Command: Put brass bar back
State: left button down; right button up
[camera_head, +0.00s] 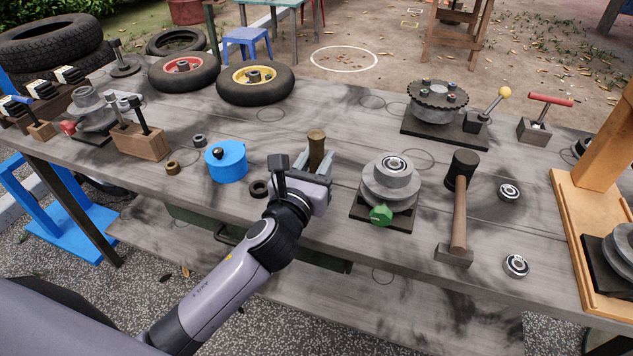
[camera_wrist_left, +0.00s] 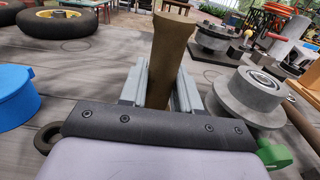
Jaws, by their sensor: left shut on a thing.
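The brass bar (camera_head: 317,145) stands roughly upright near the middle of the workbench. In the left wrist view, the brass bar (camera_wrist_left: 168,45) rises between the two grey fingers. My left gripper (camera_head: 314,167) comes in from the front left and is shut on the bar; in the left wrist view the gripper (camera_wrist_left: 160,90) shows from behind. The bar's lower end is hidden, so I cannot tell whether it touches the bench. A wooden block (camera_head: 141,142) with dark upright rods stands at the left. My right gripper is not in view.
A blue round container (camera_head: 227,162) and a dark ring (camera_head: 259,189) are left of my gripper. A grey pulley (camera_head: 391,182) with a green knob and a mallet (camera_head: 460,200) are to its right. Two wheels (camera_head: 255,82) lie behind. Bare bench (camera_head: 340,110) shows behind the bar.

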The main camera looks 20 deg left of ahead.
pick_arm(q)
jog(key=shift+f+b, duration=0.9)
jog(key=shift+f, duration=1.05)
jog(key=shift+f, duration=0.15)
jog(key=c, duration=0.8)
grip_release()
jog(key=shift+f, duration=0.1)
jog(key=shift+r, duration=0.25)
jog(key=s, duration=1.2)
jog(key=shift+a, duration=0.25)
jog(key=shift+f, duration=0.1)
